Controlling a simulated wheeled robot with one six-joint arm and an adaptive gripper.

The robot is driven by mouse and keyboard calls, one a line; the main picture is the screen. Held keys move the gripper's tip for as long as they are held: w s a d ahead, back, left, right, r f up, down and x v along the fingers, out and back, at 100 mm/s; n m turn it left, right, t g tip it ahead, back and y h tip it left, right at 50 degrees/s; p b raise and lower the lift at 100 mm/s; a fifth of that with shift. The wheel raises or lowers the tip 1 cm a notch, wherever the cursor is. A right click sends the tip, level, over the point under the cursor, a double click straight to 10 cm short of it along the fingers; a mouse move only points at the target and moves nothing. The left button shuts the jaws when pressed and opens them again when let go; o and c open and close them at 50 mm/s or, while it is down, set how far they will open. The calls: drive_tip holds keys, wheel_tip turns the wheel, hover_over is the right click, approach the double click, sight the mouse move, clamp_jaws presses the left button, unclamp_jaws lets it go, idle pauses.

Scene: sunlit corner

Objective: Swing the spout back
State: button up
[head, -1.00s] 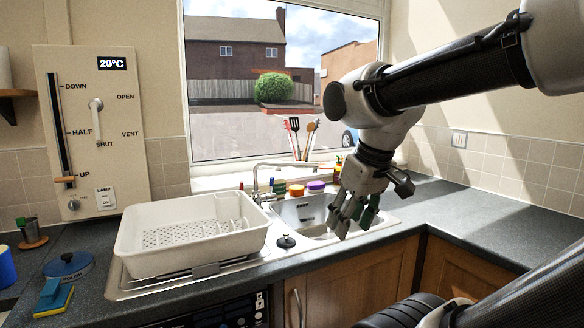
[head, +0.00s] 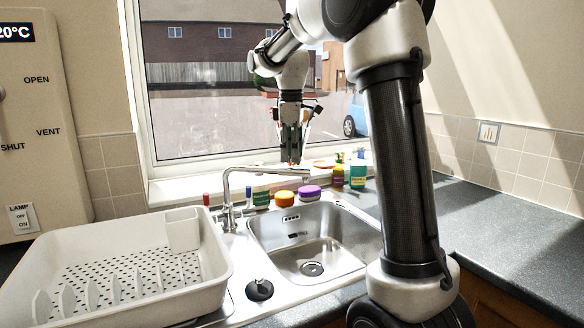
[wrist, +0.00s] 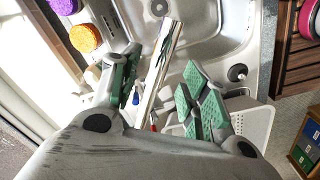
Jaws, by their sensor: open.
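The chrome spout (head: 265,169) rises from its post behind the sink and reaches right, its end over the back of the basin. My gripper (head: 291,158) points down just above the spout's outer end in the head view. In the wrist view the spout (wrist: 162,65) runs between the spread fingers of my gripper (wrist: 160,66), with space on both sides. The fingers are open and hold nothing. Whether they reach down to the spout's height is hard to tell. Red (head: 206,199) and blue (head: 248,195) tap tops stand at the post.
The steel basin (head: 320,235) is empty. An orange sponge (head: 285,198), a purple one (head: 309,192) and several bottles sit behind it, close to my gripper. A white dish rack (head: 190,303) stands left, a black plug (head: 259,289) beside it. The right worktop (head: 500,240) is clear.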

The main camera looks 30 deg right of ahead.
drive_tip(key=shift+f, duration=2.4)
clamp_jaws()
